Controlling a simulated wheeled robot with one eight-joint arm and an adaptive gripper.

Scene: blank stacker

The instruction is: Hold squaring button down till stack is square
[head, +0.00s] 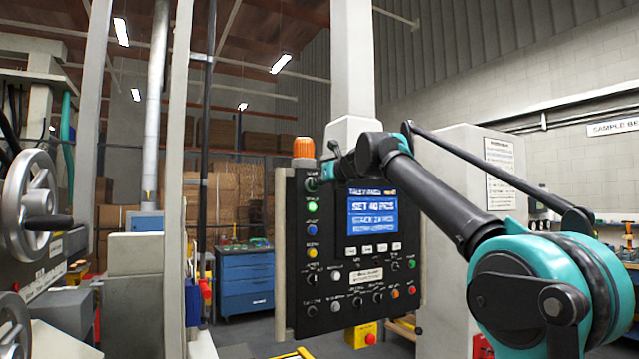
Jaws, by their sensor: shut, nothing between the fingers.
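The dark control panel (348,290) hangs upright in the middle of the head view. Its left column has a green button (312,207), a blue button (312,229) and a yellow button (312,253). Their labels are too small to read, so I cannot tell which is the squaring button. No stack is visible.
An orange beacon (304,147) tops the panel. A machine with a handwheel (38,190) stands at the left. A blue drawer cabinet (246,283) is behind. A yellow box with a red button (362,335) sits below the panel. A pale cabinet (475,150) stands behind my arm.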

